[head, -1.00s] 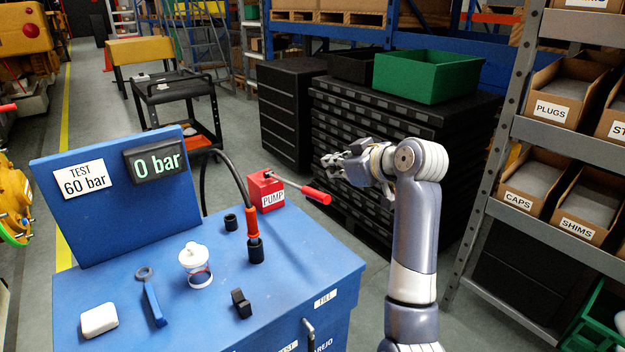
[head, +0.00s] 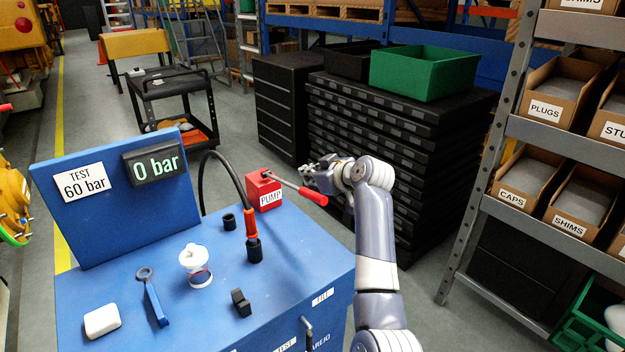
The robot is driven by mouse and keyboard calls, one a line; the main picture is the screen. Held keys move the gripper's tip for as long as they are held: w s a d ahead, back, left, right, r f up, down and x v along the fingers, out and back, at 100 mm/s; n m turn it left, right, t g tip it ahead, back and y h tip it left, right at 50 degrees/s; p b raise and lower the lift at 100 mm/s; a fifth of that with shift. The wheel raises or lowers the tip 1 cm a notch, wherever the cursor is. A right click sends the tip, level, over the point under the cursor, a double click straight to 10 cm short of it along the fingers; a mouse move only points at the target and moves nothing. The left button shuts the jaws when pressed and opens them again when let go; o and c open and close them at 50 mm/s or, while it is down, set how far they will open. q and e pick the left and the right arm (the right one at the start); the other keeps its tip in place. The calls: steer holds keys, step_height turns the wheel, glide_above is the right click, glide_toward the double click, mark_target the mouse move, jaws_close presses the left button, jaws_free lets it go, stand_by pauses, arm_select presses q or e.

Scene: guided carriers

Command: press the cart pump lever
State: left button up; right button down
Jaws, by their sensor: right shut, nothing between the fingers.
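The pump (head: 263,190) is a red block labelled PUMP at the back right of the blue cart top (head: 215,285). Its lever (head: 311,195) is a grey rod with a red grip that sticks out to the right past the cart's edge. My right gripper (head: 310,171) is shut and empty, just behind and above the red grip in the picture. I cannot tell whether it touches the lever. The gauge (head: 155,162) on the blue panel reads 0 bar, beside a sign (head: 83,182) reading TEST 60 bar. My left gripper is not in view.
On the cart top are a black hose with a red-orange fitting (head: 251,224), a white-lidded jar (head: 194,264), a blue wrench (head: 152,298), a white block (head: 102,320) and small black parts. A grey shelf (head: 505,129) with bins stands at right.

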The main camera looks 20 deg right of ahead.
steer(key=shift+s+d+f, duration=0.15)
steer(key=shift+d+f, duration=0.05)
steer(key=shift+f, duration=0.35)
steer(key=shift+s+d+f, duration=0.1)
steer(key=shift+d+f, duration=0.05)
steer(key=shift+f, duration=0.4)
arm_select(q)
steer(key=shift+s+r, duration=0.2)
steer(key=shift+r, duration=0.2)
